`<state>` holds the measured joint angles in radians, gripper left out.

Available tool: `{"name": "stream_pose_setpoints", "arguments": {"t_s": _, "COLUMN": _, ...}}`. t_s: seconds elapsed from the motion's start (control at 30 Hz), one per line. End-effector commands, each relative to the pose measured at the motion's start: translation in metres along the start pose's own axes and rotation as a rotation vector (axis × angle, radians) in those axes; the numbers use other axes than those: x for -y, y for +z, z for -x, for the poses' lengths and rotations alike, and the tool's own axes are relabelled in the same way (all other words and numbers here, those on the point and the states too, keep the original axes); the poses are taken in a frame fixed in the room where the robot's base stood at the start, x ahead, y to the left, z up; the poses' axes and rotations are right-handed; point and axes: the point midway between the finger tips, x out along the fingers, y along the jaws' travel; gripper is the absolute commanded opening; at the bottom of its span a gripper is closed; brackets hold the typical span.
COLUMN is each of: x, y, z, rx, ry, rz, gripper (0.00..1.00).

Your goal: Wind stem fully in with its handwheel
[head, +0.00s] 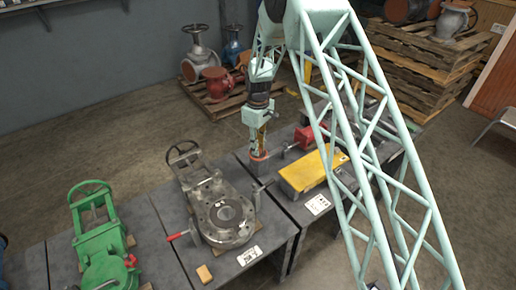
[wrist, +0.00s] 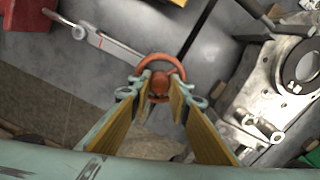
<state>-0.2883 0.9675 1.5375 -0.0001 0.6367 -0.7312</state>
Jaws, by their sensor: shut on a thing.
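A small orange-red handwheel (wrist: 174,64) lies below my gripper in the wrist view, with its rim and hub showing between the fingers. My gripper (wrist: 161,91) has yellow-padded fingers closed around the middle of the handwheel. In the head view, my gripper (head: 257,151) points down at the back edge of the table, and the reddish handwheel (head: 259,157) shows at its tips. The stem under the handwheel is hidden by the wheel and fingers, so how far it stands out cannot be told.
A grey valve body (head: 225,211) with its own dark handwheel stands to the left, and a green valve (head: 103,245) farther left. A yellow block (head: 312,171) and a red vise-like part (head: 309,137) are to the right. A long grey tool (wrist: 108,43) lies near the handwheel.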

Motion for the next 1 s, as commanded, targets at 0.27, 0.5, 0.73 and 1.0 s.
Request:
{"name": "stream_pose_setpoints", "arguments": {"t_s": 0.27, "x": -0.0001, "y": -0.0001, "z": 0.0001, "rx": 0.000, "ry": 0.000, "rz": 0.215, "gripper": 0.07}}
{"name": "stream_pose_setpoints", "arguments": {"t_s": 0.5, "x": -0.0001, "y": -0.0001, "z": 0.0001, "rx": 0.000, "ry": 0.000, "rz": 0.402, "gripper": 0.07}}
{"name": "stream_pose_setpoints", "arguments": {"t_s": 0.73, "x": -0.0001, "y": -0.0001, "z": 0.0001, "rx": 0.000, "ry": 0.000, "rz": 0.583, "gripper": 0.07}}
{"name": "stream_pose_setpoints", "arguments": {"t_s": 1.0, "x": -0.0001, "y": -0.0001, "z": 0.0001, "rx": 0.000, "ry": 0.000, "rz": 0.792, "gripper": 0.07}}
